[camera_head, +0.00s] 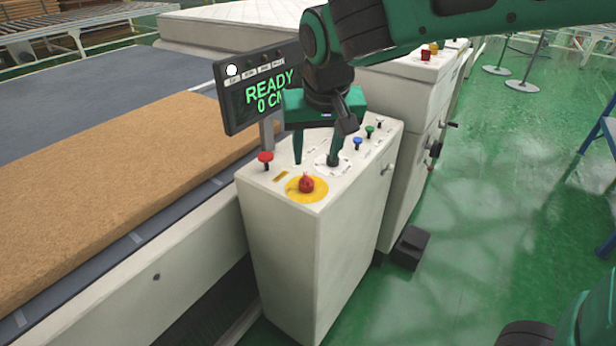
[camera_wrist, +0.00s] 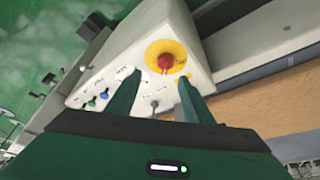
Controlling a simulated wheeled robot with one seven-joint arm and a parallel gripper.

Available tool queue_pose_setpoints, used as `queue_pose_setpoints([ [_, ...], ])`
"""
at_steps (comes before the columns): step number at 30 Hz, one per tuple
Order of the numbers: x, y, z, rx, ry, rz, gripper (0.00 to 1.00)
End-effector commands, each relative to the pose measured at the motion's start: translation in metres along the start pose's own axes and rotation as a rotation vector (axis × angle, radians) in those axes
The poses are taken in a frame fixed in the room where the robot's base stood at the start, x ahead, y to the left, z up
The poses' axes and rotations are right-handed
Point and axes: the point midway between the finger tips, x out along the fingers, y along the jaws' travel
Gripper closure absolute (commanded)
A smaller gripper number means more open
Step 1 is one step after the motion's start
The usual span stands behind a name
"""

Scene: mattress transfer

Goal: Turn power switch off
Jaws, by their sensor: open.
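A white control box (camera_head: 307,265) has a red knob (camera_head: 306,183) on a round yellow plate (camera_head: 293,190), which looks like the power switch. In the wrist view the red knob (camera_wrist: 165,62) lies just beyond the fingertips, on the yellow plate (camera_wrist: 180,52). My gripper (camera_head: 316,161) points down over the box top with its fingers apart and nothing between them. In the head view it is behind the knob, on the far side. In the wrist view my gripper (camera_wrist: 158,82) frames the knob's near side. I cannot tell whether a fingertip touches the panel.
A screen (camera_head: 262,90) reading "READY 0 CM" stands beside my gripper. A red button (camera_head: 265,158), a blue button (camera_head: 357,142) and a green button (camera_head: 369,130) are on the panel. A brown mattress (camera_head: 110,195) lies left. Green floor (camera_head: 500,200) is open at right.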

Motion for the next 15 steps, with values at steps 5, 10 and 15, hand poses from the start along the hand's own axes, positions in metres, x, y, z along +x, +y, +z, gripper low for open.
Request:
queue_pose_setpoints([
  [5,0.006,-0.014,-0.001,-0.014,0.006,-0.009,0.53],
  [10,0.031,-0.013,0.000,-0.014,0.004,-0.008,0.53],
  [15,0.061,-0.013,0.000,-0.014,0.004,-0.008,0.53],
])
